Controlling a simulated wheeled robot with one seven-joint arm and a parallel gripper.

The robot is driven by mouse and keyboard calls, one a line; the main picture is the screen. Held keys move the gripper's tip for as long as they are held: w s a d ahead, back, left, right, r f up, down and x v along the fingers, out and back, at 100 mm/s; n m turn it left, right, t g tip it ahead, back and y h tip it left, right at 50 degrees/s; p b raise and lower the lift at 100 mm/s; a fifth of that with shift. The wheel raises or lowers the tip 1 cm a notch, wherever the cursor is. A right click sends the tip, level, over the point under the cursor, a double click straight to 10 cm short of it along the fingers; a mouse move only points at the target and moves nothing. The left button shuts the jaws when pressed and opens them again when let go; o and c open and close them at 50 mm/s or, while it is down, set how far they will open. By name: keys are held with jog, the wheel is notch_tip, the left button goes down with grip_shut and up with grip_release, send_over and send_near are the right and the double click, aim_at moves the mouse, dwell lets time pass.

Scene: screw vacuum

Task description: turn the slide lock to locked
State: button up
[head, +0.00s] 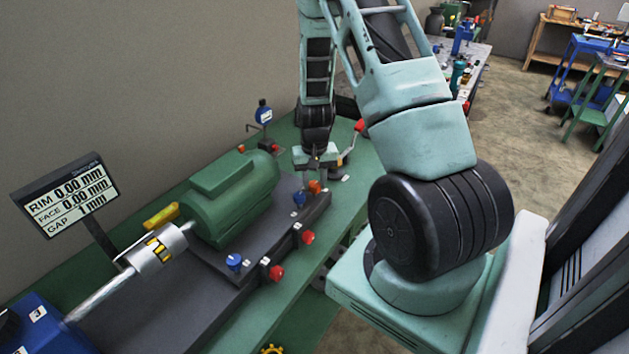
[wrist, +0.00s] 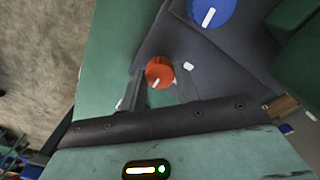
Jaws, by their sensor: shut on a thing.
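The orange knob also shows in the head view (head: 314,187), at the far end of the dark base plate. My gripper (wrist: 160,88) is shut on this knob, with one finger on each side. In the head view my gripper (head: 316,170) points down at the knob. Whether the pointer mark is at locked cannot be read.
A blue knob (head: 299,199) is close beside the orange one. Red knobs (head: 308,238) line the plate's side. A green motor (head: 235,193) stands on the dark plate (head: 205,290), left of my gripper. A display (head: 68,195) reads RIM 0.00, FACE 0.00, GAP 1 mm.

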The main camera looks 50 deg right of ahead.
aim_at(315, 184)
jog(key=o, duration=1)
jog(key=shift+c, duration=0.2)
notch_tip(315, 184, up, 18)
jog(key=b, duration=0.1)
jog(key=shift+f, duration=0.25)
jog(key=s+a+r+n+y, duration=0.15)
jog(key=a+n, duration=0.65)
jog(key=a, duration=1.9)
jog(key=s+a+n, duration=0.8)
jog(key=s+a, duration=0.5)
jog(key=s, duration=0.2)
jog(key=shift+s+a+r+h, duration=0.25)
jog(key=shift+s+r+h, duration=0.1)
jog(key=shift+h, duration=0.1)
